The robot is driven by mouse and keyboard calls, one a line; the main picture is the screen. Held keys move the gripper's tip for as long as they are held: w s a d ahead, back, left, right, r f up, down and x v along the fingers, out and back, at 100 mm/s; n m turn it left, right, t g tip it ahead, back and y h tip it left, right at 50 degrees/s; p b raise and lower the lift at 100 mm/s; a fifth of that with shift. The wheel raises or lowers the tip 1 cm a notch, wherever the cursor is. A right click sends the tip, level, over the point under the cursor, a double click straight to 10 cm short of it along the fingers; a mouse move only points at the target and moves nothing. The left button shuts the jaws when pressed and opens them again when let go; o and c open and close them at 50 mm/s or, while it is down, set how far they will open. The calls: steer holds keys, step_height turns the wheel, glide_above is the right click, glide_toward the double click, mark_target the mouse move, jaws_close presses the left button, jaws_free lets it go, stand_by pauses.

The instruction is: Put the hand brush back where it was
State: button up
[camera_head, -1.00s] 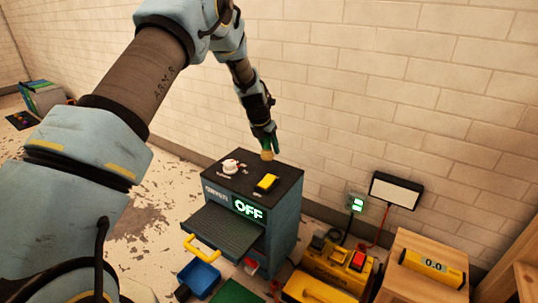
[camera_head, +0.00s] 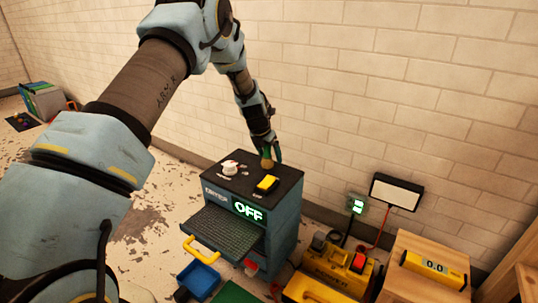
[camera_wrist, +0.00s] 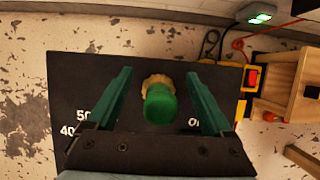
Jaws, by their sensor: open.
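The hand brush (camera_wrist: 160,106) has a green handle and tan bristles. In the wrist view it stands between the two fingers of my gripper (camera_wrist: 162,103), handle end toward the camera, with a gap on each side. My gripper is open. In the head view its fingers (camera_head: 267,151) are at the back right of the dark machine top, and the tan end of the brush (camera_head: 267,163) shows below them at that top. The rest of the brush is hidden there by the fingers.
The machine (camera_head: 283,228) has a white knob (camera_head: 229,168), a yellow switch (camera_head: 267,183) and a green "OFF" display (camera_head: 248,211). The brick wall is close behind. A yellow device (camera_head: 338,264) and a wooden block (camera_head: 411,284) stand to the right.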

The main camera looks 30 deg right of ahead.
steer(key=p+v, duration=0.2)
steer(key=v, duration=0.9)
steer(key=a+r+m, duration=0.4)
steer(key=a, duration=0.6)
steer(key=s+a+r+m+y, duration=0.25)
steer(key=a+m, duration=0.45)
steer(key=a, duration=0.7)
steer(key=s+a+r+m+y, duration=0.1)
steer(key=s+a+m, duration=1.3)
steer(key=a, duration=0.4)
steer(key=shift+s+r+g, duration=0.3)
steer(key=shift+s+r, duration=0.1)
steer(key=shift+s, duration=0.45)
steer(key=shift+a, duration=0.1)
